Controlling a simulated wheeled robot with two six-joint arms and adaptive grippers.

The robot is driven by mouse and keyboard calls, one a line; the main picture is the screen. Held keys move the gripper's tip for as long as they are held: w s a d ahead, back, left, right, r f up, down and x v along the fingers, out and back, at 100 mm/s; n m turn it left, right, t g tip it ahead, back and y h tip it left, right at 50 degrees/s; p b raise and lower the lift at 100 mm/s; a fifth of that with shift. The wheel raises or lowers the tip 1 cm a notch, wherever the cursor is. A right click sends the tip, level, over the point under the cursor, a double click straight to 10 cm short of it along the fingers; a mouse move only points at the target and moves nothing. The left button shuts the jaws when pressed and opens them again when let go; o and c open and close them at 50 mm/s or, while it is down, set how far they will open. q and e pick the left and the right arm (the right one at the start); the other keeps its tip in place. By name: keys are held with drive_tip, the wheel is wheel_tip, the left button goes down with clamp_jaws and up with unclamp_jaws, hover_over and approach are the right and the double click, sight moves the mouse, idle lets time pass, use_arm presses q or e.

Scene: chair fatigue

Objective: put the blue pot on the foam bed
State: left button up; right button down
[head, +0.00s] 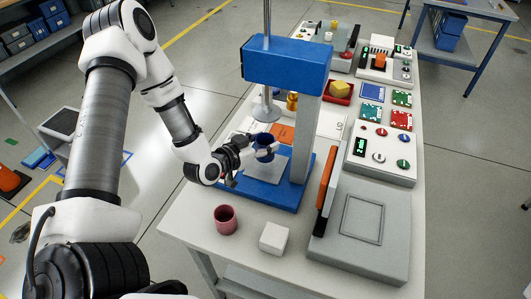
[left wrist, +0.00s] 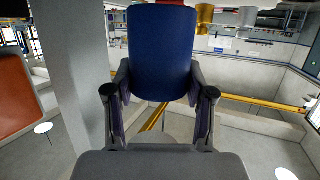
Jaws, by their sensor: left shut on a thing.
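The blue pot (head: 265,139) is held between the fingers of my left gripper (head: 256,150), in front of the press column and above the pale plate (head: 262,167) on the blue press base. In the left wrist view the blue pot (left wrist: 161,50) sits between both fingertips of the left gripper (left wrist: 160,95), with clear space below it. A grey slab (head: 350,255) with a square outline lies at the right front of the table. I cannot tell which surface is the foam bed. My right gripper is not in view.
The press head (head: 288,64) and a round disc (head: 265,112) hang above the pot. A maroon pot (head: 226,220) and a white cube (head: 274,238) stand at the front edge. An orange bar (head: 327,180) stands beside the slab. Control boxes (head: 382,150) line the right.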

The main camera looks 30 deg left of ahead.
use_arm(q)
drive_tip(key=f, duration=0.4)
drive_tip(key=shift+w+d+p, duration=0.2)
drive_tip(key=shift+w+p, duration=0.1)
drive_tip(key=shift+w, duration=0.05)
drive_tip(key=shift+s+r, duration=0.1)
drive_tip(key=shift+s, duration=0.1)
drive_tip(key=o, duration=0.9)
drive_tip(key=shift+o, duration=1.3)
